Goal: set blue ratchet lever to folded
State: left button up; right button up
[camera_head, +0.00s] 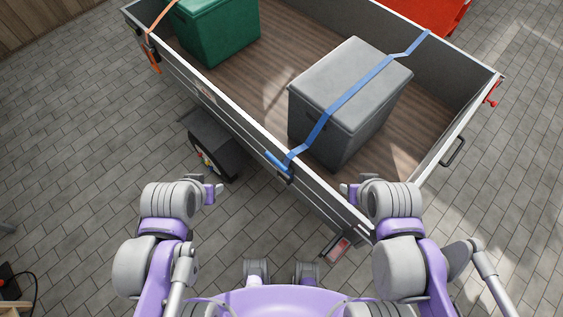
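The blue ratchet lever (276,161) sits on the near side wall of the trailer, at the lower end of a blue strap (345,99). It sticks out from the dark ratchet body (285,174) toward the upper left, along the wall's top edge. The strap runs over a grey box (319,87) to the far wall. My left gripper (213,193) is left of and below the lever, clear of it. My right gripper (349,190) is right of and below the lever, near the wall. Neither touches the lever; the finger gaps are too small to judge.
The trailer's near wall (232,117) runs diagonally between my arms and the load. A green box (215,30) under an orange strap (163,17) stands at the upper left. A wheel (215,148) sits below the wall. Paved floor (85,130) is open at left.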

aim_at(280, 167)
jog(key=k+j+z, duration=0.3)
jog(key=j+z, duration=0.15)
jog(key=k+j+z, duration=0.3)
jog(key=z, duration=0.15)
jog(key=j, duration=0.1)
